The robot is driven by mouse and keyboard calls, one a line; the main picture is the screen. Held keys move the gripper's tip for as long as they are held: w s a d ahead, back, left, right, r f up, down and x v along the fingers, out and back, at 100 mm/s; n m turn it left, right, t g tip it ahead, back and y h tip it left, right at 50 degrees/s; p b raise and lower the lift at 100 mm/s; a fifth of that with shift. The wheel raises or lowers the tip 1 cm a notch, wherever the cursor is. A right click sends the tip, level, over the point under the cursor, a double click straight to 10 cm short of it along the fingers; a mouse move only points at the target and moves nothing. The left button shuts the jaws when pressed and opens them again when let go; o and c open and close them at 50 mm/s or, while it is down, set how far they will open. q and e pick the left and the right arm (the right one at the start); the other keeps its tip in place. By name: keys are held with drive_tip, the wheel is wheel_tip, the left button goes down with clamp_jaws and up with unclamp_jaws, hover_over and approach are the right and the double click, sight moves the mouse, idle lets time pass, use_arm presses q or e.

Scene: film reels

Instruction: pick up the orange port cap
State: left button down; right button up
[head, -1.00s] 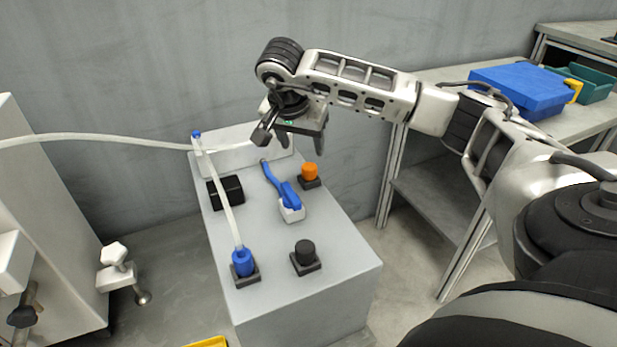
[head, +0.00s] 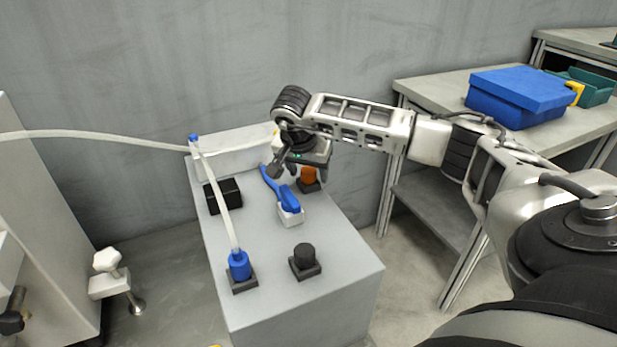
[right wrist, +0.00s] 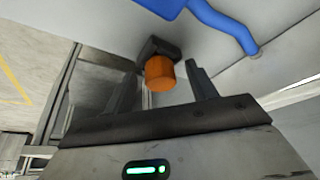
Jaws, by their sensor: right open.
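The orange port cap (head: 308,176) sits on a dark square base (head: 310,187) at the right edge of the grey box top (head: 338,247). In the head view its upper part is partly hidden by my right gripper (head: 297,172). In the right wrist view the cap (right wrist: 160,73) shows between the two fingers of my right gripper (right wrist: 158,88), toward their far ends. The fingers are apart and I see no grip on the cap. My left gripper is in none of the current frames.
A blue connector (head: 290,199) on a white block stands close to the cap. A black cap (head: 305,255), a blue plug (head: 240,265) with a pale hose and a black block (head: 222,196) are also on the box. A shelf table (head: 430,85) stands at right.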

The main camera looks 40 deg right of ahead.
drive_tip(key=c, duration=1.1)
drive_tip(key=shift+o, duration=0.2)
drive_tip(key=shift+r, duration=0.1)
